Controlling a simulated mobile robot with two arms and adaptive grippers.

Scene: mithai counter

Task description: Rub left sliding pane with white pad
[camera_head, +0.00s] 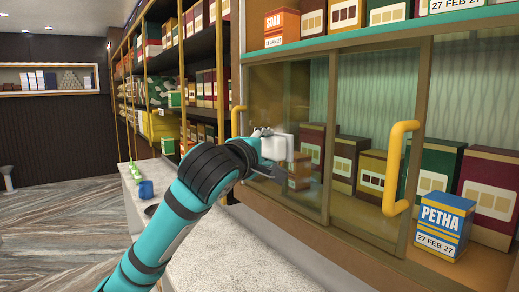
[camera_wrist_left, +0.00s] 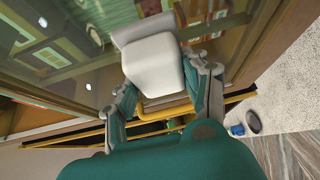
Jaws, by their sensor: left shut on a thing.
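The left sliding pane (camera_head: 285,95) is a clear glass pane in a brown frame, with a yellow handle (camera_head: 238,120) at its left edge. My left gripper (camera_head: 268,140) is in front of the lower left part of this pane. It is shut on the white pad (camera_head: 280,147). The pad (camera_wrist_left: 155,60) shows between the fingers (camera_wrist_left: 163,88) in the left wrist view, with its far side close to the glass. I cannot tell whether it touches the glass. My right gripper is not in view.
The right pane has a large yellow handle (camera_head: 398,168) that sticks out. Sweet boxes stand behind the glass, and a blue PETHA box (camera_head: 443,225) stands at the right. A blue mug (camera_head: 146,189) is on the pale counter (camera_head: 215,255) below.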

